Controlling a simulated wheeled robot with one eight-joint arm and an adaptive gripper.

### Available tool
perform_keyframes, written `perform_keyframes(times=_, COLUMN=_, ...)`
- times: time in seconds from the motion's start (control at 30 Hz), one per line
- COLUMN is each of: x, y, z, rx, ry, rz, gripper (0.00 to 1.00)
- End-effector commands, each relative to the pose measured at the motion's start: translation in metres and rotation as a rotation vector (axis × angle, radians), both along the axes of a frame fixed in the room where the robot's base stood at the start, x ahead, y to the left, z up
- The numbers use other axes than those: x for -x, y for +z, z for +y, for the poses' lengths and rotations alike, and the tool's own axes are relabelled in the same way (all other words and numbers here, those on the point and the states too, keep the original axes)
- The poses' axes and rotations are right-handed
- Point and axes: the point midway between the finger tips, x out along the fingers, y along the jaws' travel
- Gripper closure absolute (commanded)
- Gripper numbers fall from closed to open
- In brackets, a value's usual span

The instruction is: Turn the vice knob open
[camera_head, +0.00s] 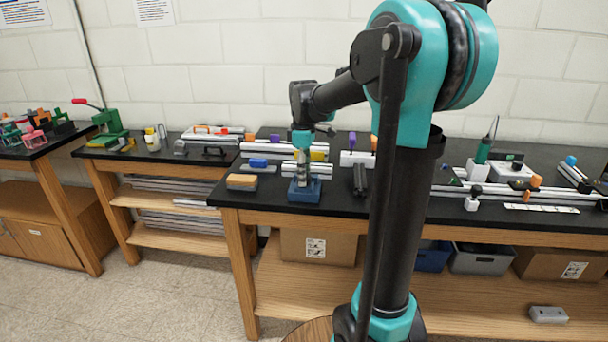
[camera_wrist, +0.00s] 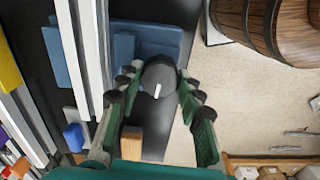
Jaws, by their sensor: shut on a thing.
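The blue vice (camera_head: 304,190) stands near the front edge of the black bench in the head view, and its blue body (camera_wrist: 150,42) shows at the top of the wrist view. Its round dark grey knob (camera_wrist: 160,76) has a white mark that runs nearly up and down in the picture. My gripper (camera_head: 302,152) points down over the vice. In the wrist view my gripper's green fingers (camera_wrist: 158,88) are closed around the knob, one on each side. In the head view the knob is hidden by the fingers or too small to make out.
A wooden barrel (camera_wrist: 285,25) shows at the wrist view's upper right. The floor in front of the bench is open.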

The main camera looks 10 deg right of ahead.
Motion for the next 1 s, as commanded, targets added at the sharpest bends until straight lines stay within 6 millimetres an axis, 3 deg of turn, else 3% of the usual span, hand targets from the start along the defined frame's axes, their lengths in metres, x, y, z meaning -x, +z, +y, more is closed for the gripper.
perform_keyframes(times=0.3, x=-0.0005, y=0.0003, z=0.0, rx=0.0, ry=0.095, rz=-0.001, gripper=0.92)
perform_keyframes(times=0.77, x=-0.0005, y=0.0003, z=-0.0001, rx=0.0, ry=0.107, rz=-0.001, gripper=0.92)
perform_keyframes(times=0.8, x=-0.0005, y=0.0003, z=-0.0001, rx=0.0, ry=0.107, rz=-0.001, gripper=0.61)
perform_keyframes(times=0.93, x=-0.0004, y=0.0002, z=-0.0001, rx=0.0, ry=0.107, rz=-0.001, gripper=0.45)
perform_keyframes(times=1.0, x=-0.0002, y=0.0002, z=0.0, rx=0.0, ry=0.107, rz=-0.001, gripper=0.42)
